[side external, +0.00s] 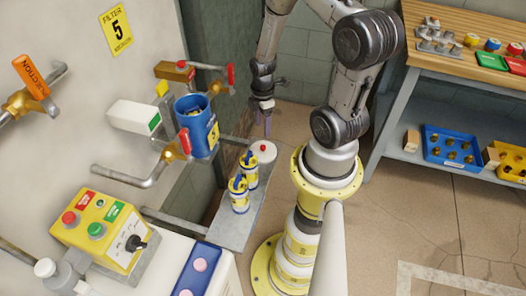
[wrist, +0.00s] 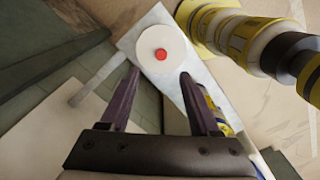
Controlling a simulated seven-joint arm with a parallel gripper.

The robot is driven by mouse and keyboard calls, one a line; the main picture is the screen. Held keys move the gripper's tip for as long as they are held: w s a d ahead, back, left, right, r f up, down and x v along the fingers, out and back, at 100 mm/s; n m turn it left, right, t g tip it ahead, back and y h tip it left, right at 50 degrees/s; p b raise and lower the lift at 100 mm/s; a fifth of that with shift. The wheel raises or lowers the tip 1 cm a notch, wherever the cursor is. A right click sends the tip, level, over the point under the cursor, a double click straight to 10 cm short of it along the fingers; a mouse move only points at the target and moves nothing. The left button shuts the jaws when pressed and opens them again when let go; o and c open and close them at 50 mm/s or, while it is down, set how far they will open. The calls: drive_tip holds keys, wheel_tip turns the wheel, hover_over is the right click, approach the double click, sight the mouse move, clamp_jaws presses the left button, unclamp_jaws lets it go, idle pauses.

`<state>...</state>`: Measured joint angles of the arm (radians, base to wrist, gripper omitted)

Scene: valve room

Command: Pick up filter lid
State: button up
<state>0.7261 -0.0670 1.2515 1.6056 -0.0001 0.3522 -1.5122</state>
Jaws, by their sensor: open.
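The filter lid is a round white disc with a red knob in its middle. It lies flat on the far end of a narrow grey shelf (side external: 234,222) in the side external view, where the lid (side external: 265,150) sits beyond two yellow-and-white canisters. In the wrist view the lid (wrist: 161,49) is ahead of my fingertips, near the middle of the gap between them. My gripper (side external: 264,122) points down a little above and behind the lid. In the wrist view my gripper (wrist: 158,73) has its two purple fingers wide apart, with nothing between them.
Two yellow-and-white canisters (side external: 240,193) with blue tops stand on the shelf near the lid. A blue filter housing (side external: 196,125) with pipes and valves is on the wall to the left. My yellow base stands close to the right. A workbench (side external: 455,60) is at the far right.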

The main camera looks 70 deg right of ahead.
sight(263, 146)
wheel_tip(263, 146, down, 9)
drive_tip(key=shift+s+a+f, duration=0.1)
clamp_jaws()
idle(0.7)
